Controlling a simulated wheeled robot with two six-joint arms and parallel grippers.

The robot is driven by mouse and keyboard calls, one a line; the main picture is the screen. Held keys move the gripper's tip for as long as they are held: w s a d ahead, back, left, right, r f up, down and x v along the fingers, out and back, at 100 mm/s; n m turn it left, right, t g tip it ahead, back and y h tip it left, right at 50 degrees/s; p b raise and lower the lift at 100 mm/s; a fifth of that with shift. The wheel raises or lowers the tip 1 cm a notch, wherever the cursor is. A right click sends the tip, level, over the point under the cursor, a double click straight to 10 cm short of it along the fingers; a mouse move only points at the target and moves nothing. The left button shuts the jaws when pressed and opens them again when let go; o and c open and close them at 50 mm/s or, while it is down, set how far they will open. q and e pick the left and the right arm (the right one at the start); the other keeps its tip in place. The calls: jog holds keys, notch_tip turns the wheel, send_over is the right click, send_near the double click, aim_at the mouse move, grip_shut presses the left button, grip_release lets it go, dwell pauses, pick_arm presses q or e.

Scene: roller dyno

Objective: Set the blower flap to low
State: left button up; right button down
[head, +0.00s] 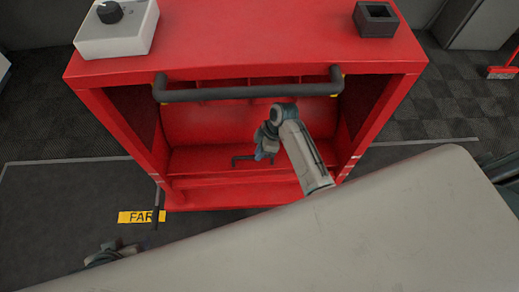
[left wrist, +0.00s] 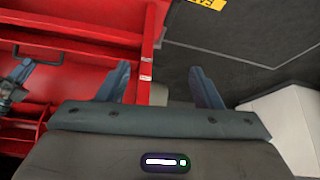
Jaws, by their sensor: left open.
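The red blower housing (head: 240,60) stands open at the front in the head view. A small dark bent handle (head: 243,158) sits low inside it and also shows in the left wrist view (left wrist: 45,61). My right gripper (head: 265,150) is inside the opening, close to the handle's right end. Whether its jaws are closed or touch the handle cannot be told. My left gripper (left wrist: 160,72) is open and empty, beside the red housing in the left wrist view. It shows only partly at the bottom left of the head view. No low marking is readable.
A thick dark bar (head: 250,91) crosses the opening's top. A white box with a black knob (head: 117,25) and a black square holder (head: 375,19) are on top. A thin dark rod (head: 157,208) hangs at the left, by a yellow FAR floor label (head: 135,217).

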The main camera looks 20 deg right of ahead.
aim_at(259, 169)
jog(key=shift+s+a+f+n+t+h+p, duration=0.15)
jog(key=shift+s+a+f+t+h+p, duration=0.1)
jog(key=shift+s+f+t+p, duration=0.65)
jog(key=shift+s+a+f+n+t+h+p, duration=0.15)
jog(key=shift+s+a+f+t+p, duration=0.2)
jog(key=shift+s+f, duration=0.5)
jog(key=shift+d+f, duration=0.1)
jog(key=shift+f, duration=0.65)
pick_arm(q)
jog(key=shift+s+a+r+g+y, duration=0.6)
jog(key=shift+s+a+r+g, duration=0.1)
jog(key=shift+s+a+g, duration=0.3)
pick_arm(e)
jog(key=c, duration=1.5)
grip_release()
pick_arm(q)
jog(key=shift+w+r, duration=0.1)
jog(key=shift+r, duration=0.5)
pick_arm(e)
jog(key=shift+o, duration=0.2)
jog(key=shift+r, duration=0.1)
